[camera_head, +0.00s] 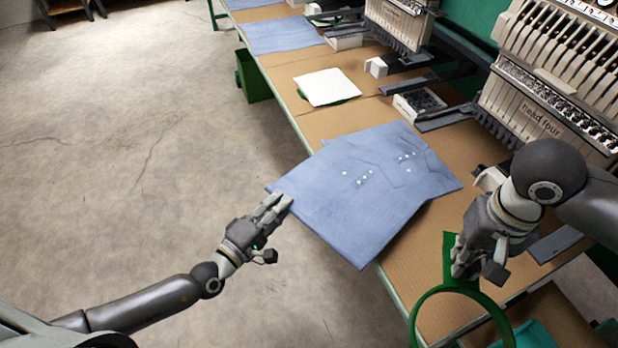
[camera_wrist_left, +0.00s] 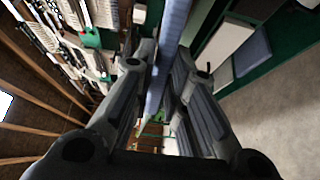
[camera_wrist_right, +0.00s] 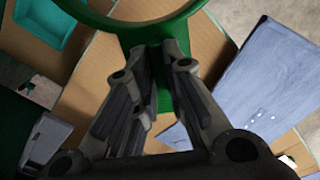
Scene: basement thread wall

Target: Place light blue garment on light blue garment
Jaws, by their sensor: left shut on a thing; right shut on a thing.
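A light blue garment (camera_head: 350,205) with small white dots lies flat and tilted over the table edge, overhanging the floor side. Another light blue layer (camera_head: 435,172) shows beneath it at the right; I cannot tell how far the two overlap. My left gripper (camera_head: 281,201) is shut on the garment's left corner, and the sheet shows edge-on between the fingers in the left wrist view (camera_wrist_left: 168,55). My right gripper (camera_head: 460,268) is shut on the tab of a green hoop (camera_head: 414,318). The hoop (camera_wrist_right: 160,28) and garment (camera_wrist_right: 268,85) also show in the right wrist view.
Embroidery heads (camera_head: 556,75) line the right side of the table (camera_head: 445,222). A white square cloth (camera_head: 327,87) lies further back, with another blue garment (camera_head: 282,35) beyond. A green bin (camera_head: 255,78) stands beside the table. The floor (camera_head: 130,150) at left is clear.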

